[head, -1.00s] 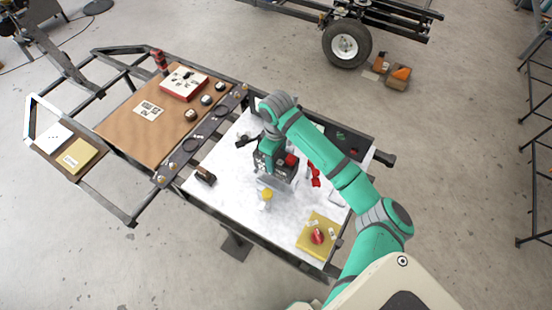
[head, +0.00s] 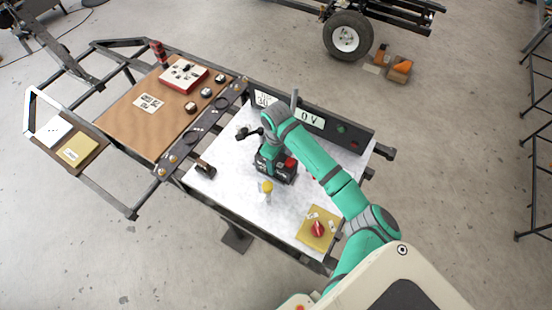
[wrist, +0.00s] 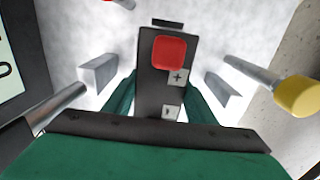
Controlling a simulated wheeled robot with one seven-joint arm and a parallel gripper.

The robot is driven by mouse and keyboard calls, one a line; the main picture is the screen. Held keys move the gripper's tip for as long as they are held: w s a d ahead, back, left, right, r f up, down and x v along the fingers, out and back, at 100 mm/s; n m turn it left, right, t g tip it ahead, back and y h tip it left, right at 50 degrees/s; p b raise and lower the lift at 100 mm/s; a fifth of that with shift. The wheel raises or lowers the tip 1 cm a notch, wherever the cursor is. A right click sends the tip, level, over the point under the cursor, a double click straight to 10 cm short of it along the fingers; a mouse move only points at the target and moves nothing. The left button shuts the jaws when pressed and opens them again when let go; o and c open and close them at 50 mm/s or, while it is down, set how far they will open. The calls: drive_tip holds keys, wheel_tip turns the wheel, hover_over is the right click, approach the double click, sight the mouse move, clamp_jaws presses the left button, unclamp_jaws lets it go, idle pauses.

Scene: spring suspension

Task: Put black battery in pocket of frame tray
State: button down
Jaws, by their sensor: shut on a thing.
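The black battery (head: 272,172) has a red cap over one terminal. In the wrist view, the battery (wrist: 160,85) stands between my gripper's dark green fingers, with plus and minus labels on its top. My gripper (wrist: 159,100) is shut on it. In the head view, my gripper (head: 272,150) is over the white-topped frame tray (head: 225,178), near its middle. In the wrist view, grey blocks (wrist: 98,73) and (wrist: 222,90) stand on either side, apart from the battery. The battery's underside is hidden, so I cannot tell whether it touches the tray floor.
A yellow-topped post (head: 267,187) stands close in front of the battery. A yellow pad (head: 318,229) with a red item lies front right. A brown board (head: 150,115) is at left.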

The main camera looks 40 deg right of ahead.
drive_tip(key=shift+d, duration=0.1)
drive_tip(key=c, duration=0.8)
unclamp_jaws()
drive_tip(key=shift+f, duration=0.1)
wheel_tip(320, 180, up, 12)
drive_tip(key=shift+w, duration=0.1)
